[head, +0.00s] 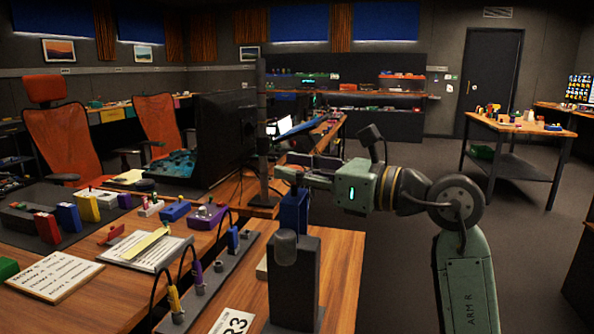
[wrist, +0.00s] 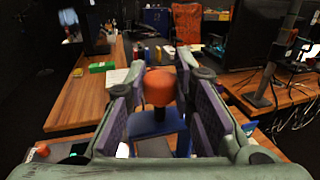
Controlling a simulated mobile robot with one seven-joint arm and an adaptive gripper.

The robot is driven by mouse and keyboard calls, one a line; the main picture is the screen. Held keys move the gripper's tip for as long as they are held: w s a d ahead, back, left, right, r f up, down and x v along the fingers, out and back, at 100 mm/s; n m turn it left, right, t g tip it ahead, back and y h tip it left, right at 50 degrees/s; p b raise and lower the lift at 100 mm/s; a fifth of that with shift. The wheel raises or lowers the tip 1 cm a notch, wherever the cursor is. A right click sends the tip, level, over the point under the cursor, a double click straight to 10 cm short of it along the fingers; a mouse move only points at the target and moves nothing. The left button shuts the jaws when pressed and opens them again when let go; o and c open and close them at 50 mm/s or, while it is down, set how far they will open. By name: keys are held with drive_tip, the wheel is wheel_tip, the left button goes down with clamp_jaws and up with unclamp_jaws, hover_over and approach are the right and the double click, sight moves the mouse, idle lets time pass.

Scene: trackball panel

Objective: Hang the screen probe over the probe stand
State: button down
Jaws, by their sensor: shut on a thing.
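My gripper (wrist: 157,88) is shut on the screen probe, with the orange ball-shaped knob (wrist: 159,88) between its two pads in the wrist view. A blue body (wrist: 150,124) shows below the knob. In the head view my gripper (head: 287,174) points left, and the blue body (head: 294,210) hangs under it, upright. A dark grey upright block with a rounded grey knob (head: 286,248), which looks like the probe stand, stands in front and hides the lower end of the blue body. I cannot tell whether they touch.
A grey strip (head: 215,268) with several cabled plugs lies left of the dark block. A numbered card (head: 233,321), papers (head: 148,250) and several coloured blocks are on the wooden desk. A black monitor (head: 222,140) stands behind.

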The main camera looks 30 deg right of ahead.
sight(297, 214)
drive_tip(key=shift+f+b, duration=3.05)
drive_tip(key=shift+f, duration=0.75)
drive_tip(key=c, duration=1.3)
unclamp_jaws()
drive_tip(key=v, duration=1.2)
drive_tip(key=shift+s+a+f, duration=0.1)
drive_tip(key=shift+s+a, duration=0.05)
